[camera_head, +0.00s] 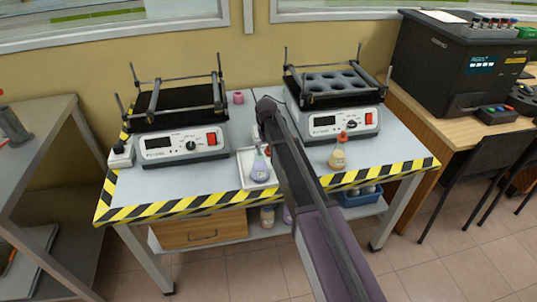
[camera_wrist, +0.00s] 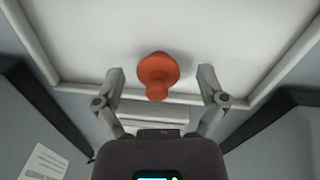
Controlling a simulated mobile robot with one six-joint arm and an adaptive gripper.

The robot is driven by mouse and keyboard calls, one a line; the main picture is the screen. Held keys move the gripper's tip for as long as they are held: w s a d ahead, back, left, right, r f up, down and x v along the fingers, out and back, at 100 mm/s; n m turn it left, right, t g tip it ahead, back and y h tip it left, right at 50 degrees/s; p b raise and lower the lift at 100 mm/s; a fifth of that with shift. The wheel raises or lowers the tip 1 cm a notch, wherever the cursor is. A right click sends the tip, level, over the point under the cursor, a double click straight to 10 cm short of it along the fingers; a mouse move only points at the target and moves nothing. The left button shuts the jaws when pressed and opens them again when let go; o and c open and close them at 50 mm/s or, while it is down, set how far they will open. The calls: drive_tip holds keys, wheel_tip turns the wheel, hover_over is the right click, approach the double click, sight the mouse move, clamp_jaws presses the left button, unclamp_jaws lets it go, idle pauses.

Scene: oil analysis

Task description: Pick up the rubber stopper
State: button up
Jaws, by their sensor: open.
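The rubber stopper (camera_wrist: 158,75) is orange-red with a wide round head and a narrower end pointing toward my gripper's base. It shows in the wrist view over a white tray (camera_wrist: 150,25), near the tray's rim. My gripper (camera_wrist: 160,76) is open, with one finger on each side of the stopper and a visible gap on both sides. I cannot tell the height gap between the fingers and the stopper. In the head view my arm hides part of the white tray (camera_head: 241,172), and my fingertips are not clear.
A flask with purplish liquid (camera_head: 260,169) stands by the tray, left of my arm. A stoppered flask with yellowish liquid (camera_head: 337,155) stands to the right. Two shakers, left (camera_head: 182,145) and right (camera_head: 335,122), flank the tray area. The striped bench edge (camera_head: 170,207) is in front.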

idle(0.5)
drive_tip(key=c, duration=0.8)
